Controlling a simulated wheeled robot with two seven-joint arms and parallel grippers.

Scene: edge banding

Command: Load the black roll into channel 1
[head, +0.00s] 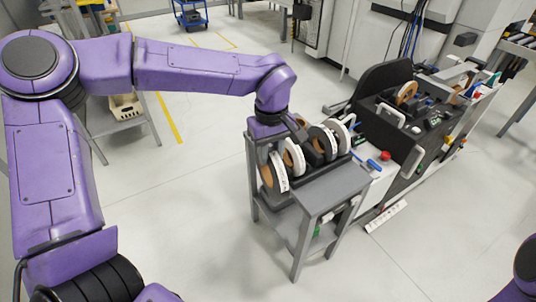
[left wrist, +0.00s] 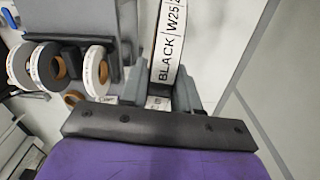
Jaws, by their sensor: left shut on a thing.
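The black roll (left wrist: 168,48) shows edge-on in the left wrist view, with a white label reading "BLACK | W25". In the head view it appears to be the nearest roll (head: 274,174), a brown-cored disc at the near left of the grey stand. My left gripper (head: 268,152) comes down over this roll and is shut on it. The roll is upright between the fingers; I cannot tell whether it touches the stand. The banding machine (head: 385,122) stands right of the stand and carries a brown-cored roll (head: 407,93). I cannot make out channel 1. My right gripper is out of view.
Several other rolls (head: 323,141) stand upright in a row behind the held one. The grey stand (head: 330,190) has a bare top at its near right. A red item (head: 385,155) and blue items lie on the machine's white ledge. The floor in front is clear.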

